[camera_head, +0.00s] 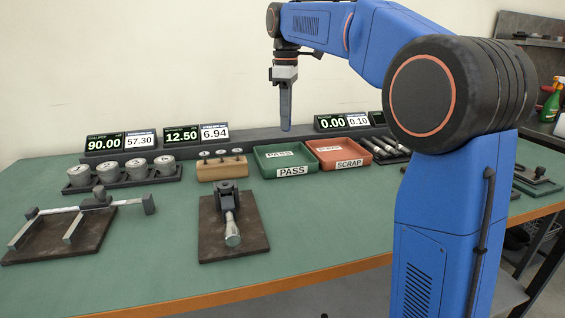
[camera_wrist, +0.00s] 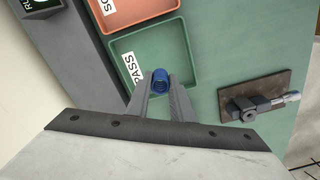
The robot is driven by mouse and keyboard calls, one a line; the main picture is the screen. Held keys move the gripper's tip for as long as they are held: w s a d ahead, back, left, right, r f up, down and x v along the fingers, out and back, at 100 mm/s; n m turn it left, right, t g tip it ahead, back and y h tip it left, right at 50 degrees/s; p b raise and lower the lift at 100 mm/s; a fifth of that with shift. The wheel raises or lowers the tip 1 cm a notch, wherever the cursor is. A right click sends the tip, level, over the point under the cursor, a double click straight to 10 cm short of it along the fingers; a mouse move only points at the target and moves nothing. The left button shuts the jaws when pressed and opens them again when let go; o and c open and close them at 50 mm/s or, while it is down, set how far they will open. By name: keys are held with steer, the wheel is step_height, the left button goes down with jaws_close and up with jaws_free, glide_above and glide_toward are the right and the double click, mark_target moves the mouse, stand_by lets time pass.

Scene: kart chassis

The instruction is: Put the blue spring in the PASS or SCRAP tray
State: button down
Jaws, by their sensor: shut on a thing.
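The blue spring (camera_wrist: 160,78) is held between the fingertips of my gripper (camera_wrist: 161,90) in the wrist view. My gripper is shut on it. In the head view my gripper (camera_head: 286,124) points down, raised behind and above the trays, and the spring cannot be made out there. The green PASS tray (camera_head: 264,163) and the red SCRAP tray (camera_head: 324,158) stand side by side at the back of the bench. In the wrist view the spring overlaps the lower edge of the PASS tray (camera_wrist: 168,45), with the SCRAP tray (camera_wrist: 150,8) beyond it.
A wooden block with weights (camera_head: 222,170) is left of the PASS tray. A micrometer on a stand (camera_head: 230,228) and a caliper on a board (camera_head: 75,230) lie in front. Displays (camera_head: 105,143) line the back shelf. Metal cylinders (camera_head: 385,147) lie right of the SCRAP tray.

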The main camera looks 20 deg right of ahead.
mark_target(284, 162)
steer(key=shift+w+a+f+m, duration=0.15)
steer(key=shift+w+f+m, duration=0.1)
steer(key=shift+w+m, duration=0.3)
steer(key=shift+f, duration=5)
steer(key=shift+f, duration=0.1)
steer(key=c, duration=1.6)
jaws_free()
steer(key=shift+o, duration=0.2)
step_height(284, 162, up, 12)
steer(key=shift+f, duration=0.1)
steer(key=shift+r, duration=0.25)
steer(key=shift+s, duration=0.1)
